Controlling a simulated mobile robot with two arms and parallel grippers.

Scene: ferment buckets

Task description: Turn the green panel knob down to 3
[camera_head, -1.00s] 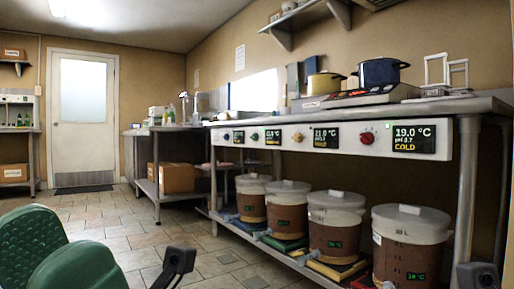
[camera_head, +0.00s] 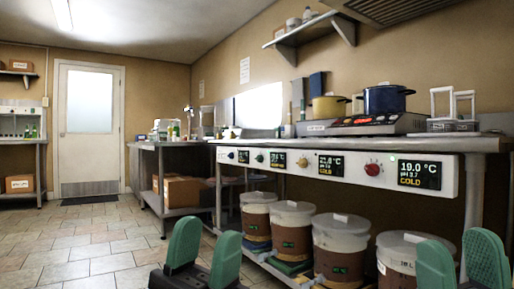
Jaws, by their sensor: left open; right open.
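A long white control panel (camera_head: 450,177) runs under the steel counter's front edge, with several knobs and black displays. The green knob (camera_head: 260,158) is the second from the left, between two displays; its pointer setting is too small to read. My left gripper (camera_head: 205,254) is open and empty, with green fingers pointing up, at the bottom centre-left, below the knob in the picture and apart from it. My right gripper (camera_head: 462,264) is open and empty at the bottom right, in front of the nearest bucket.
A red knob (camera_head: 372,169), a yellowish knob (camera_head: 302,161) and a blue knob (camera_head: 231,155) share the panel. Lidded buckets (camera_head: 340,248) stand on the low shelf beneath. Pots, including a blue pot (camera_head: 388,99), stand on the counter. The tiled floor (camera_head: 100,245) at left is clear.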

